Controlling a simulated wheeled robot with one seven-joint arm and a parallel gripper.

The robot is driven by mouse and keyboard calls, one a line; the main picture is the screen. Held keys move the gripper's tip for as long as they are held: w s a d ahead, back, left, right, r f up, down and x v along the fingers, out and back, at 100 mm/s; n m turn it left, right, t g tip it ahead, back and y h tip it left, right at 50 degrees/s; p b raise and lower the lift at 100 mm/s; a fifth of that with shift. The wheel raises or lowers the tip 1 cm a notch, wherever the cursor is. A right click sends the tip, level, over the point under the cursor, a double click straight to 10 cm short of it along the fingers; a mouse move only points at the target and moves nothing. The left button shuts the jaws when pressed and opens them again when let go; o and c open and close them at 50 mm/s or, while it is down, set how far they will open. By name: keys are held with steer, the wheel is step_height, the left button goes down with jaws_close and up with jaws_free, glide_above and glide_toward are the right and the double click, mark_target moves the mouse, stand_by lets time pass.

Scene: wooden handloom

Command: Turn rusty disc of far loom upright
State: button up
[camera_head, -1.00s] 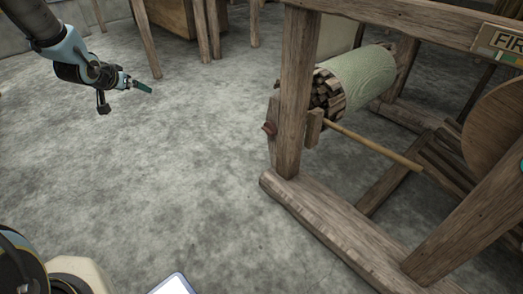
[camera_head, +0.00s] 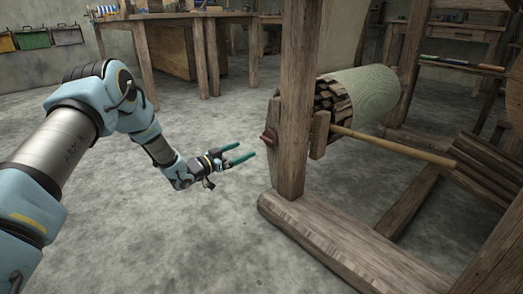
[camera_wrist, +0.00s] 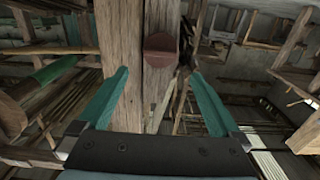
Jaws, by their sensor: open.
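The rusty disc (camera_head: 269,137) is a small reddish-brown piece on the outer face of the loom's wooden post (camera_head: 291,95). My gripper (camera_head: 247,152) is open and empty, a short way left of the post and slightly below the disc in the head view. In the wrist view its two green fingers (camera_wrist: 162,95) spread to either side of the post, with the disc between and beyond them. They appear apart from it.
The loom has a cloth roll (camera_head: 365,93), a wooden pole (camera_head: 390,147) and a floor beam (camera_head: 330,240) running to the front right. A workbench (camera_head: 185,50) stands behind. The concrete floor (camera_head: 215,235) left of the loom is clear.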

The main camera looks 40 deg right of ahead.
mark_target(265, 140)
steer(key=shift+s+d+b, duration=0.15)
steer(key=shift+d+b, duration=0.9)
steer(key=shift+d, duration=1.45)
steer(key=shift+s+d+b, duration=0.1)
steer(key=shift+d+b, duration=0.9)
steer(key=shift+d, duration=1.5)
steer(key=shift+c, duration=0.2)
steer(key=c, duration=1.1)
